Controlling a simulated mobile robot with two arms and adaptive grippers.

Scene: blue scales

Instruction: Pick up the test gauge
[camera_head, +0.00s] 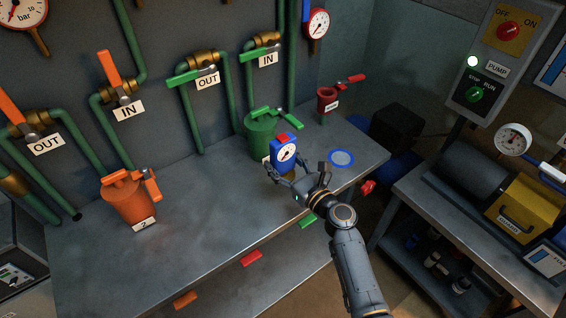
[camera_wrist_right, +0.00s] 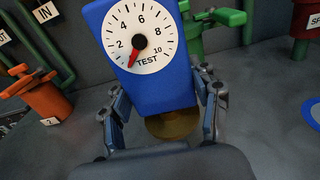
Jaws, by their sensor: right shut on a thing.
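The test gauge (camera_head: 286,153) is a blue block with a white dial and a red top, in front of the green canister on the bench. In the right wrist view the gauge (camera_wrist_right: 150,60) fills the upper middle, its dial marked TEST and its red needle pointing low left. A round brass base (camera_wrist_right: 172,124) shows below it. My right gripper (camera_head: 292,180) reaches in from the lower right. Its fingers (camera_wrist_right: 162,108) stand on both sides of the gauge's lower body and are shut on it. The gauge looks slightly tilted in the wrist view. My left gripper is not in view.
The green canister (camera_head: 261,136) stands close behind the gauge. An orange canister (camera_head: 128,203) is at the left, a red cup-shaped fitting (camera_head: 327,99) at the back right. A blue-ringed disc (camera_head: 341,158) lies right of the gauge. The bench (camera_head: 215,205) is clear in its middle.

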